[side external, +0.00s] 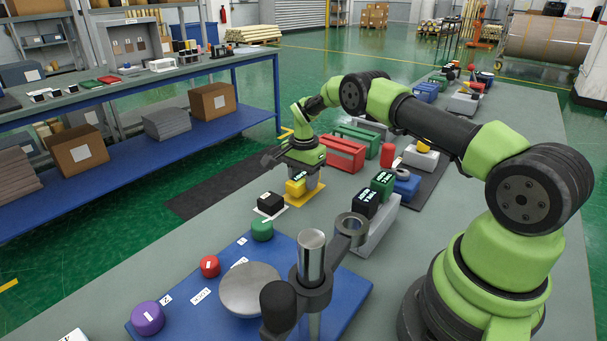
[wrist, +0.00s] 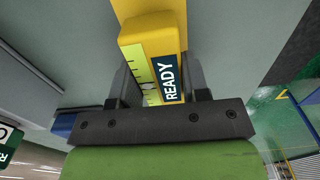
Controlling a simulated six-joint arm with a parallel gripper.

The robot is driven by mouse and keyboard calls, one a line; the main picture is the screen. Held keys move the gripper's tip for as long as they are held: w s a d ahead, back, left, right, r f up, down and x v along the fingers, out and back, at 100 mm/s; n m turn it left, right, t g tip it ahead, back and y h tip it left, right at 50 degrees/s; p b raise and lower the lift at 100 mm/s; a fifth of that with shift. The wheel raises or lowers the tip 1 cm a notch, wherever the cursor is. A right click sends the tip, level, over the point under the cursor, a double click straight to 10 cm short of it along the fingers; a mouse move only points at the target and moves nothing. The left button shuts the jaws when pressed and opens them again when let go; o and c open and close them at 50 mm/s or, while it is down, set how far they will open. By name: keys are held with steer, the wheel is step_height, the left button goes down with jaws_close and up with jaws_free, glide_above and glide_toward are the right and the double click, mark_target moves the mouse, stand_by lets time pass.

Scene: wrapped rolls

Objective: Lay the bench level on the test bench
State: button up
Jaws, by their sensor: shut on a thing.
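My gripper (wrist: 155,92) is shut on a yellow block with a dark READY label and a lime strip with tick marks. The yellow block (wrist: 150,48) sits between the two dark fingers in the wrist view. In the side view my gripper (side external: 305,174) points down, low over the grey bench top, and the yellow block (side external: 295,188) shows at its front. A yellow pad (side external: 308,197) lies beneath. I cannot tell whether the block touches it. No other thing looks like a bench level. The grey bench (side external: 440,215) runs under the arm.
A black block (side external: 270,203) stands close in front. Black and green labelled blocks (side external: 366,203) stand to the right, near a grey holder. A red case (side external: 341,154) is behind. A blue board (side external: 190,318) with colored knobs and a metal post is nearer the camera.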

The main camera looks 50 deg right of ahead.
steer(key=shift+f, duration=0.6)
steer(key=o, duration=1.2)
